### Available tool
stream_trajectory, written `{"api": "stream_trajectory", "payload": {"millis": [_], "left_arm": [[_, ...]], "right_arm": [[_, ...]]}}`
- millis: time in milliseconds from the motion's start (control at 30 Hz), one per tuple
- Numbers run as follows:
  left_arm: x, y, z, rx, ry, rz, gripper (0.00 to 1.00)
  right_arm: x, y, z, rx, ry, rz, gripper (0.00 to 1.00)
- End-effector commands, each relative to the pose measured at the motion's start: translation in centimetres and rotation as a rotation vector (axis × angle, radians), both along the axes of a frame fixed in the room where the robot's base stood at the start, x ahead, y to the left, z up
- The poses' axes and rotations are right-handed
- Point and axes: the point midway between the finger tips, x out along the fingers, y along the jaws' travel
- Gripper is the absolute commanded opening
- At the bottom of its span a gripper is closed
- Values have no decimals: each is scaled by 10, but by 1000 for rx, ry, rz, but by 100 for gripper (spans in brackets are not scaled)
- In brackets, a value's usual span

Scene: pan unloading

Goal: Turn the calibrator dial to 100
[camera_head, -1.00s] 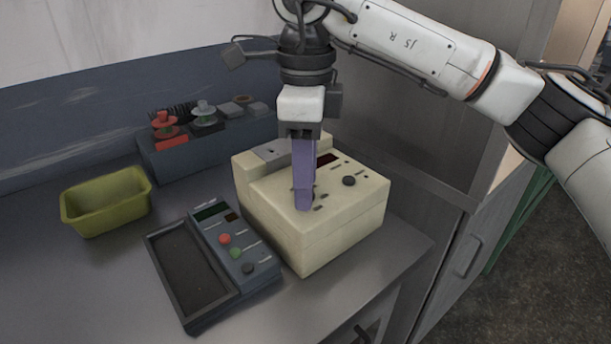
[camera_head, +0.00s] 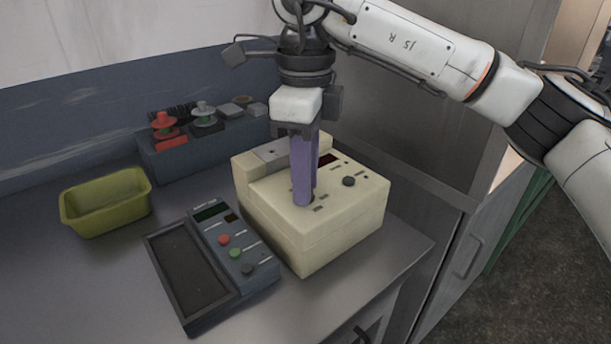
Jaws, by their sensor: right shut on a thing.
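The calibrator is a cream box (camera_head: 322,240) on the grey bench, with a dark red display (camera_head: 326,160) and a small black knob (camera_head: 348,181) on its sloped top. My right gripper (camera_head: 304,203) points down onto the left part of that top. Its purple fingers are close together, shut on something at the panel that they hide. I take it to be the dial, but neither the dial nor its setting can be seen. The display's reading is too small to make out. My left gripper is not in view.
A dark grey device (camera_head: 213,262) with a tray and red, green and black buttons stands left of the calibrator. A yellow-green bin (camera_head: 106,203) is at the left. A dark block with red and grey terminals (camera_head: 205,140) stands behind. The front left bench is clear.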

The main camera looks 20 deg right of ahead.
Motion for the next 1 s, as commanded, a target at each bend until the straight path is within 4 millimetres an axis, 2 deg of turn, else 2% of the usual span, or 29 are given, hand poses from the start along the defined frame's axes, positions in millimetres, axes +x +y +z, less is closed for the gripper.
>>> {"api": "stream_trajectory", "payload": {"millis": [600,1000], "left_arm": [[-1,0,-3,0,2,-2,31],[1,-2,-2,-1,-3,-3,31]], "right_arm": [[1,0,1,3,-2,-559,0],[1,0,1,3,-2,-819,0]]}}
